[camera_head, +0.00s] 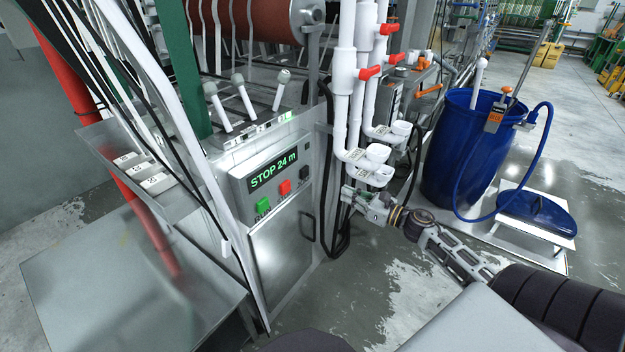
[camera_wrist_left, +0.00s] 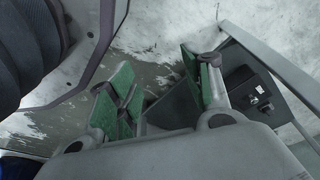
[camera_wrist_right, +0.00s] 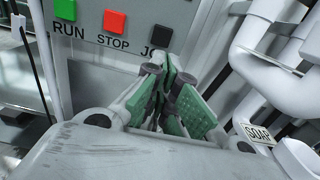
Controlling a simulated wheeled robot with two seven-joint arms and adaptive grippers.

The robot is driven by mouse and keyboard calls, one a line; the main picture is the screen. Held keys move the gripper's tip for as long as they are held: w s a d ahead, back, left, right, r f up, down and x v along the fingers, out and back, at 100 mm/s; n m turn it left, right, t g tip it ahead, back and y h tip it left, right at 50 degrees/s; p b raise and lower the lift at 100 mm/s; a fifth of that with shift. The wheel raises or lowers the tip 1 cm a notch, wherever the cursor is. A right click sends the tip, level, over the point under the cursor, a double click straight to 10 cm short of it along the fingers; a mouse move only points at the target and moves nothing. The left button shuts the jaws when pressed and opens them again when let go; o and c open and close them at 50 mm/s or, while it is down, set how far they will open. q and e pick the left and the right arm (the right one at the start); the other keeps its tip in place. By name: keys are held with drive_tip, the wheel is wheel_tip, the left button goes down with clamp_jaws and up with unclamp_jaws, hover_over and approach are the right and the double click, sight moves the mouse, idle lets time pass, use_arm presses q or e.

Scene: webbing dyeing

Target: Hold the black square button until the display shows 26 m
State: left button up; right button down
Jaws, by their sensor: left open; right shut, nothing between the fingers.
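The display (camera_head: 273,169) on the grey control panel reads "STOP 24 m". Below it are a green button (camera_head: 263,205), a red button (camera_head: 285,188) and the black square button (camera_head: 305,172). The black button (camera_wrist_right: 158,37) also shows in the right wrist view, with a partly hidden label starting "JO" beneath it. My right gripper (camera_head: 350,196) is shut and empty, to the right of and below the black button in the head view, apart from it. In the right wrist view its fingers (camera_wrist_right: 165,72) show just below the label. My left gripper (camera_wrist_left: 160,85) is open and empty over the floor.
White pipes with red-handled valves (camera_head: 368,72) and white cups stand right of the panel, close to my right gripper. A blue barrel (camera_head: 455,150) with a hose stands farther right. A metal tray (camera_head: 150,185) is at the left.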

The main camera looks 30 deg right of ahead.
drive_tip(key=shift+w, duration=0.15)
approach(306, 176)
drive_tip(key=shift+w, duration=1.35)
drive_tip(key=shift+w+a, duration=0.85)
drive_tip(key=shift+w, duration=0.15)
drive_tip(key=shift+w+a, duration=0.2)
drive_tip(key=shift+w, duration=0.3)
drive_tip(key=shift+w+a, duration=0.2)
drive_tip(key=shift+w, duration=0.2)
use_arm(q)
drive_tip(key=shift+s+d+r, duration=0.15)
drive_tip(key=shift+d+r, duration=0.05)
drive_tip(key=shift+r, duration=0.2)
use_arm(e)
drive_tip(key=shift+w, duration=0.1)
drive_tip(key=shift+w, duration=0.1)
